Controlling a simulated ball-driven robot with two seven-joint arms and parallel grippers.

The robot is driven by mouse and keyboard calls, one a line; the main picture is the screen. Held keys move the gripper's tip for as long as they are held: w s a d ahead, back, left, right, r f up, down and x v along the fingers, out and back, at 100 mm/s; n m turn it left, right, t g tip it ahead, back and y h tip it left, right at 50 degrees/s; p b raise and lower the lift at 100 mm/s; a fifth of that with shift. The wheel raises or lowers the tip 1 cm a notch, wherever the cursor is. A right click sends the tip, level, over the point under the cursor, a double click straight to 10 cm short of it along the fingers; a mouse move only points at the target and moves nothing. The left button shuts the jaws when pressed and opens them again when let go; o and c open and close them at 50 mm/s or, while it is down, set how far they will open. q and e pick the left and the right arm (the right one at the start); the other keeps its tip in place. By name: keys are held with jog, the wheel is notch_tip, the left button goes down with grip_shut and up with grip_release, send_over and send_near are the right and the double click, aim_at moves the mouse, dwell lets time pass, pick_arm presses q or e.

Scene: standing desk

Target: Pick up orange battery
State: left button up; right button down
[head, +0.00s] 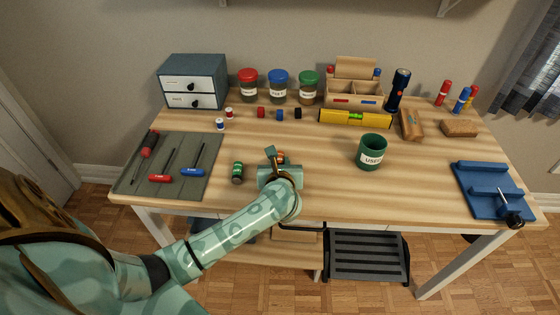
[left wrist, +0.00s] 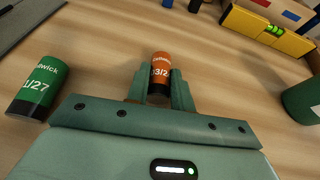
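The orange battery (head: 281,157) stands on the desk near its front middle. In the left wrist view the orange battery (left wrist: 160,72) is upright between the two green fingers of my left gripper (left wrist: 160,90). No gap shows between the fingers and its sides, so the gripper looks shut on it. In the head view my left gripper (head: 276,158) reaches in from the front and partly hides the battery. It appears at desk level, not lifted. My right gripper is not in view.
A green battery (head: 237,172) stands just left of my gripper. A tool mat (head: 130,180) with screwdrivers lies further left. A green cup (head: 371,151) stands to the right, with a yellow level (head: 335,117) behind. The desk between the gripper and cup is clear.

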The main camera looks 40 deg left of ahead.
pick_arm(q)
grip_shut()
